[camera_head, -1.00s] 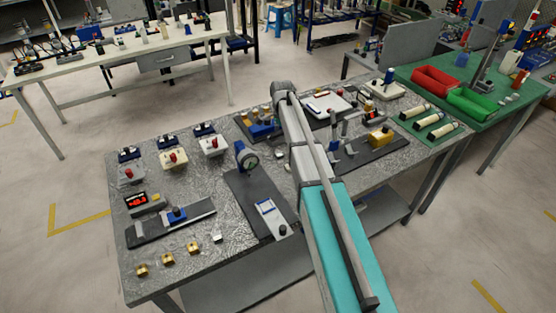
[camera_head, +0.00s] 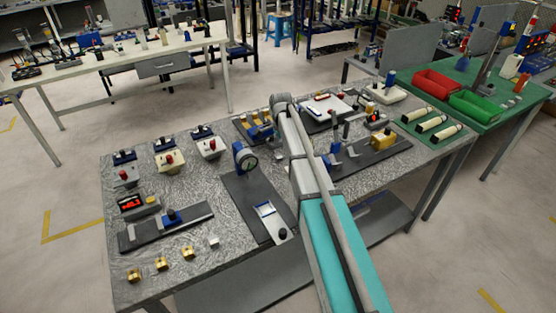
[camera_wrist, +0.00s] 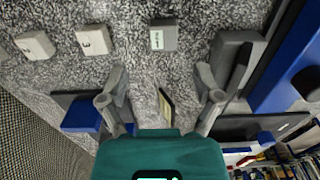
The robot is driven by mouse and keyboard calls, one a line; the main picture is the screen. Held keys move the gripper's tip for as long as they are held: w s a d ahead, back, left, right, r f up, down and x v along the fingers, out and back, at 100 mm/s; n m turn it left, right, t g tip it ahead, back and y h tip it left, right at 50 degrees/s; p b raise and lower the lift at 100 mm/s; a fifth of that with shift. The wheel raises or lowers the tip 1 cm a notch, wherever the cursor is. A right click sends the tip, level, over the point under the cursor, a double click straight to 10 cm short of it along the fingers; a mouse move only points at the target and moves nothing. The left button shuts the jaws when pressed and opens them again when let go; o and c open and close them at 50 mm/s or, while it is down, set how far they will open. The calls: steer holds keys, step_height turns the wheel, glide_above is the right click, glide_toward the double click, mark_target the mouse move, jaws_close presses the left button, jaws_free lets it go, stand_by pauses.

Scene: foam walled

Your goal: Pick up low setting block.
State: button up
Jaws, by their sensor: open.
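My gripper (camera_wrist: 161,80) is open and empty in the wrist view, its two fingers spread above the speckled grey tabletop. A grey block with a pale label (camera_wrist: 163,36) lies ahead of the fingers, apart from them. Two whitish labelled blocks, one at the far left (camera_wrist: 35,45) and one nearer (camera_wrist: 94,39), lie to its left. The labels are too small to read, so I cannot tell which block is the low setting block. A thin dark piece with a yellowish edge (camera_wrist: 166,106) shows between the fingers. In the head view my gripper is hidden.
A larger grey part (camera_wrist: 236,60) and a blue body (camera_wrist: 285,65) stand close to the right finger. A blue part (camera_wrist: 82,116) is near the left finger. On the speckled table (camera_head: 150,225), a dial gauge (camera_head: 245,157) and small brass blocks (camera_head: 161,264) stand left of my arm.

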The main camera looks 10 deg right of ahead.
mark_target(280, 156)
steer(key=shift+f, duration=0.15)
steer(key=shift+w+a+f+b, duration=0.1)
steer(key=shift+f+b, duration=1.15)
steer(key=shift+b, duration=0.1)
steer(key=shift+w+a+f+b, duration=0.1)
steer(key=shift+f+b, duration=1.15)
steer(key=shift+b, duration=0.05)
jaws_close()
